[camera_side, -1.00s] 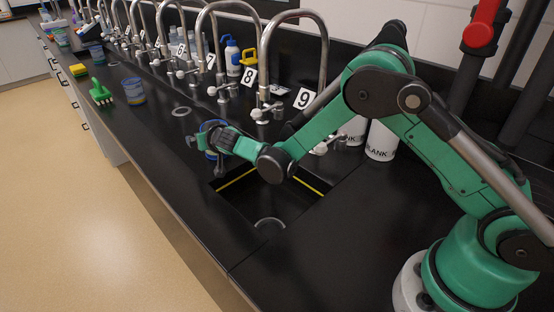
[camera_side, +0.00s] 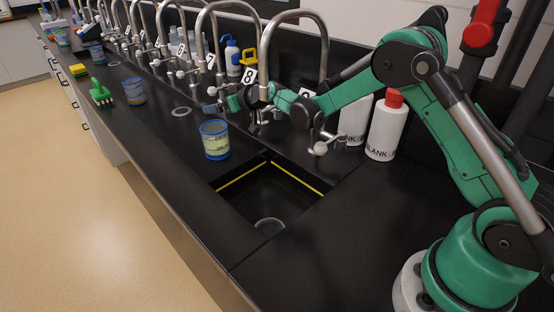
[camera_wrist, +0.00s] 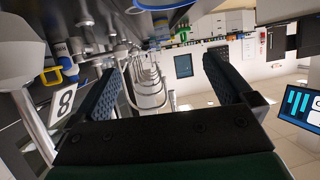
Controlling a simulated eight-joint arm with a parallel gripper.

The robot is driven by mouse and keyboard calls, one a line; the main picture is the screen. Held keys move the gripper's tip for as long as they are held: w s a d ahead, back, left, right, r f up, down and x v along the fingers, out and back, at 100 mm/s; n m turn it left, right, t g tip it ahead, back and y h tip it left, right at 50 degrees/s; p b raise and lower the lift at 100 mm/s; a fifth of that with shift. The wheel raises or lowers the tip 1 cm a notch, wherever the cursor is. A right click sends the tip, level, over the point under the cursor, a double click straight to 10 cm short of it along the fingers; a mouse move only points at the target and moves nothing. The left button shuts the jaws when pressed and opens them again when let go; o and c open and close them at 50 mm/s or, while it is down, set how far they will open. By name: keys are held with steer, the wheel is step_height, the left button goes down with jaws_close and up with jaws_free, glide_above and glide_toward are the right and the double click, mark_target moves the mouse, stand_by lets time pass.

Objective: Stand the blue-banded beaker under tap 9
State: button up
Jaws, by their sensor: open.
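The blue-banded beaker (camera_side: 215,142), with a blue rim and a pale yellow-green body, stands upright on the black counter by the sink's upper-left corner. Tap 9 (camera_side: 325,50) arches behind it to the right; its number card is mostly hidden behind my arm. My gripper (camera_side: 222,103) is open and empty, beyond the beaker and near the card for tap 8 (camera_side: 250,75). In the wrist view, both fingers of my gripper (camera_wrist: 165,88) are spread with nothing between them. A blue rim shows at that view's top edge; I cannot tell which thing it is.
The open sink (camera_side: 275,190) lies right of the beaker. A second blue beaker (camera_side: 134,91), a green brush (camera_side: 101,94) and a pale ring (camera_side: 181,111) are farther left. White bottles (camera_side: 386,128) stand behind my arm. The front-left counter is clear.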

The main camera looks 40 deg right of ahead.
mark_target(206, 129)
steer(key=shift+n+y, duration=0.6)
steer(key=shift+y, duration=0.1)
steer(key=f, duration=0.2)
steer(key=w+a+f, duration=0.1)
steer(key=f, duration=0.1)
steer(key=a+f, duration=0.1)
steer(key=f, duration=0.2)
steer(key=shift+w+a, duration=0.2)
steer(key=shift+w, duration=0.15)
steer(key=shift+w+a+f, duration=0.2)
steer(key=shift+w+f, duration=0.1)
steer(key=shift+w, duration=0.3)
jaws_close()
steer(key=shift+r, duration=0.15)
